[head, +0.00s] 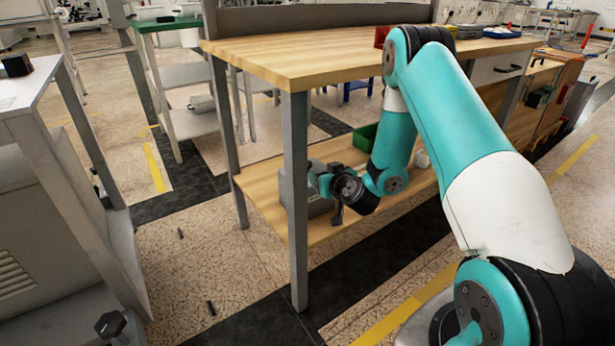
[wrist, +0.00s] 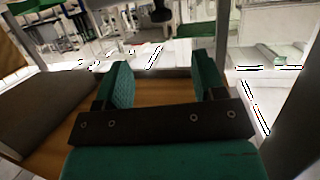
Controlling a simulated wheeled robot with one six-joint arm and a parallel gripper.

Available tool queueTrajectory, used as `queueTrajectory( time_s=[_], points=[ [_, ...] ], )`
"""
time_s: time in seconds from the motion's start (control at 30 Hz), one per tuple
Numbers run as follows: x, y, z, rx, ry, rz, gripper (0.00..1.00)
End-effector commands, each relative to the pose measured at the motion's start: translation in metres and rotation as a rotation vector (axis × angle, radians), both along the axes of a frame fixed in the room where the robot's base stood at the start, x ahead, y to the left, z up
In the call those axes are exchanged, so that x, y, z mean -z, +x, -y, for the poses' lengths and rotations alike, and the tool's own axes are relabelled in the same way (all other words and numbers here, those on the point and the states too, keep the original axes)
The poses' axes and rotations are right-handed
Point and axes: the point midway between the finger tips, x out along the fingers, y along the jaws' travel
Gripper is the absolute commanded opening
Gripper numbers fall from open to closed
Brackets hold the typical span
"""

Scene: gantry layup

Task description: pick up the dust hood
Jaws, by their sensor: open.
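A grey box-like thing (head: 319,206), which looks like the dust hood, sits on the lower shelf of the wooden bench, partly hidden by the front leg and my wrist. In the wrist view a grey-brown surface (wrist: 48,108) at the left is probably part of it. My gripper (wrist: 165,88) is open, with green-padded fingers apart and nothing between them. In the head view my gripper is at the box, largely hidden by my wrist. I cannot tell whether it touches the box.
The bench top (head: 300,60) is above my forearm, and its front leg (head: 296,200) stands close to my gripper. A green bin (head: 364,137) is farther back on the lower shelf (head: 262,205). A grey-framed bench (head: 60,175) stands at the left, with open floor between.

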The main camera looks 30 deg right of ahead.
Motion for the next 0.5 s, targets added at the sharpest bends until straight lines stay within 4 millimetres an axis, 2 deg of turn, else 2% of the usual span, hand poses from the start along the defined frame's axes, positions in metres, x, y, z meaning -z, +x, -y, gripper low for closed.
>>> queueTrajectory(
  time_s=[0.03,0.3,0.5],
  points=[
    [-0.005,0.009,-0.001,-0.004,-0.003,0.002,0.64],
    [0.017,0.055,0.008,-0.002,-0.002,0.004,0.64],
    [0.024,0.073,0.013,0.002,0.000,0.001,0.64]
  ],
)
